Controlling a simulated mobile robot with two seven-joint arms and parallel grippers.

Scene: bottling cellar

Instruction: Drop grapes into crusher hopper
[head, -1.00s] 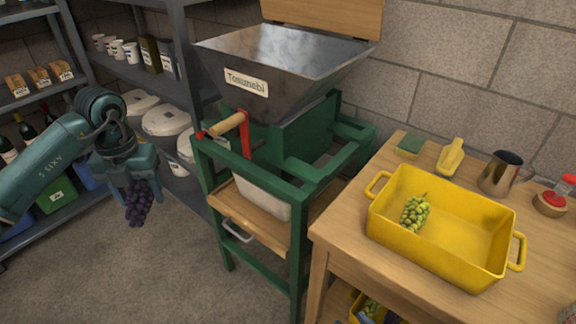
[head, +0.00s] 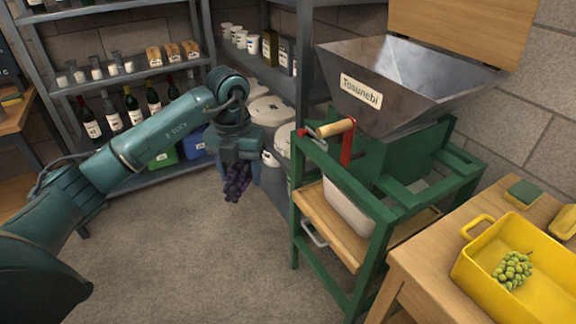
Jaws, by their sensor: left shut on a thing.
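My left gripper (head: 237,160) is shut on a bunch of dark purple grapes (head: 238,183), which hangs below its fingers above the floor. It is left of the crusher and lower than the hopper rim. The steel crusher hopper (head: 408,84), labelled "Tosunebi", sits on a green frame (head: 383,212); the inside bottom of the hopper is hidden. A bunch of green grapes (head: 513,270) lies in a yellow tub (head: 480,286) at the lower right. My right gripper is not in view.
A wooden lid (head: 462,30) stands up behind the hopper. The crank handle (head: 335,128) sticks out on the left side. The wooden table (head: 427,263) holds a green sponge (head: 523,192). Shelves (head: 120,75) with bottles stand behind my left arm. Open floor (head: 200,265) lies left of the crusher.

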